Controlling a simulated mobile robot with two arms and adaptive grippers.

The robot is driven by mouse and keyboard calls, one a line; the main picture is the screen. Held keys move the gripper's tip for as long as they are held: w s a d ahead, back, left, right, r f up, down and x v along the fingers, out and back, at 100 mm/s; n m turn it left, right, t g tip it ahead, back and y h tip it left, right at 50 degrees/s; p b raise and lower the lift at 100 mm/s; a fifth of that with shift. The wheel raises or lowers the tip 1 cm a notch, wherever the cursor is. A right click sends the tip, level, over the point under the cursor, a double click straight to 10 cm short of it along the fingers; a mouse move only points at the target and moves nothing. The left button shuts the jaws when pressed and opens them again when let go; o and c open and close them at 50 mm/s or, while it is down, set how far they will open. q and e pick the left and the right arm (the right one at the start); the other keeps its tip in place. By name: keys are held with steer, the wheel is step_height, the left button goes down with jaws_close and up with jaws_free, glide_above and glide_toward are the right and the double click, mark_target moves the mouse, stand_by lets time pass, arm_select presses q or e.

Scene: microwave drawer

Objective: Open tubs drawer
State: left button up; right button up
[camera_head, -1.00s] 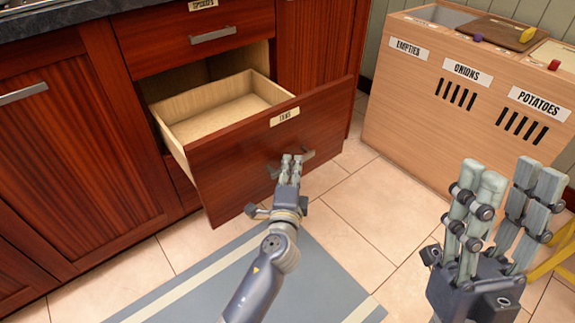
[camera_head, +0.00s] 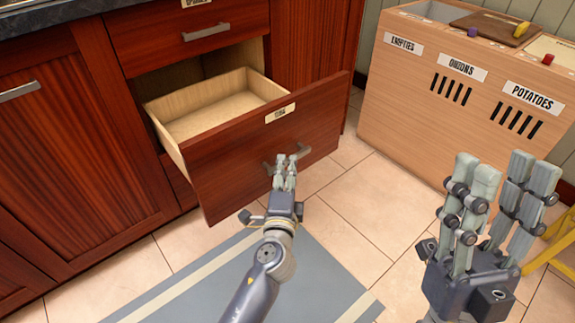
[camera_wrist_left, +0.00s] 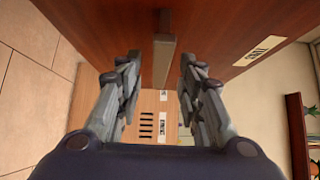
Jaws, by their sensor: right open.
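The tubs drawer (camera_head: 235,172) is pulled well out of the cabinet, its pale wooden box (camera_head: 215,105) open and empty where I can see in. A small label (camera_head: 280,112) sits on its top edge; it also shows in the left wrist view (camera_wrist_left: 258,50). The grey bar handle (camera_head: 303,152) is on the drawer front. My left gripper (camera_head: 287,160) is at the handle. In the left wrist view its fingers (camera_wrist_left: 160,75) are apart, with the handle (camera_wrist_left: 162,62) between their tips; contact cannot be told. My right gripper (camera_head: 500,175) is open and empty at the right.
A closed drawer (camera_head: 185,42) is above, and a cabinet door (camera_head: 75,140) is to the left. A wooden bin unit (camera_head: 460,100) labelled empties, onions and potatoes stands at the right. A grey-blue mat (camera_head: 310,275) lies on the tiled floor below. Floor between drawer and bins is clear.

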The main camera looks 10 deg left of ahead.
arm_select(q)
steer(key=s+d, duration=0.1)
steer(key=s, duration=0.8)
steer(key=shift+s, duration=0.2)
steer(key=shift+d, duration=0.15)
